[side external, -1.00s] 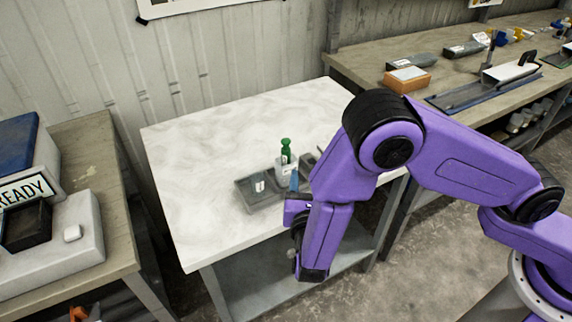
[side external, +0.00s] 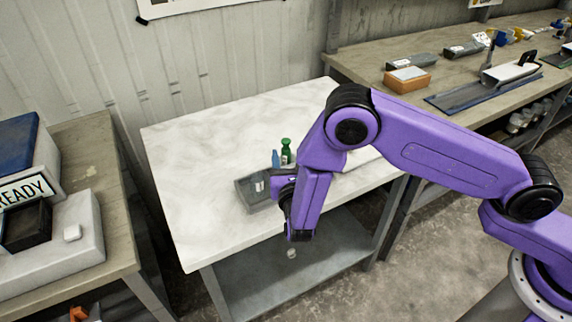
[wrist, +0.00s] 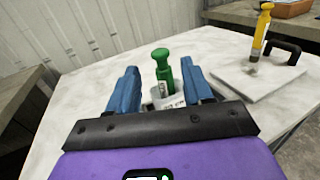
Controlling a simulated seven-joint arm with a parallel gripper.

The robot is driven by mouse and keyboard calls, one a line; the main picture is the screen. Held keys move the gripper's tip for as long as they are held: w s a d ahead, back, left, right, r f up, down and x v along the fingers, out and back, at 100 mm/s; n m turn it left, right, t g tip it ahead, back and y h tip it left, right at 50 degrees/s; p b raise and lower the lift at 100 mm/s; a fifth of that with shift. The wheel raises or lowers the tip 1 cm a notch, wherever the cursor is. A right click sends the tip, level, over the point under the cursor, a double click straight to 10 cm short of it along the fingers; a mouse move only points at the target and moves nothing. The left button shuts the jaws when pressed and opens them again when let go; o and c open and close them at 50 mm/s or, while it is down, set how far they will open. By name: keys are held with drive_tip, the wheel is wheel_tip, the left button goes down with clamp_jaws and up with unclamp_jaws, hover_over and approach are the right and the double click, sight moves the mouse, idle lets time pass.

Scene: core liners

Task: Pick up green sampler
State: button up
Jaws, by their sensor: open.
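The green sampler (side external: 286,150) stands upright at the grey tray on the white marbled table; its green knob and stem also show in the wrist view (wrist: 162,70). A whitish labelled holder (wrist: 167,95) surrounds or stands in front of its lower part. My gripper (wrist: 160,88) is open, with its two blue fingers on either side of the sampler in the picture and nothing between them touching it that I can see. In the side view one blue finger (side external: 276,160) shows just left of the sampler. The sampler's lower end is hidden.
The grey tray (side external: 250,196) lies partly behind my wrist. A white board with a black handle (wrist: 260,82) and a yellow-topped tool (wrist: 262,30) is at the right in the wrist view. The table's left and back are clear.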

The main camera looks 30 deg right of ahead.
sight(286, 140)
drive_tip(key=shift+x, duration=2.95)
drive_tip(key=shift+d, duration=0.1)
clamp_jaws()
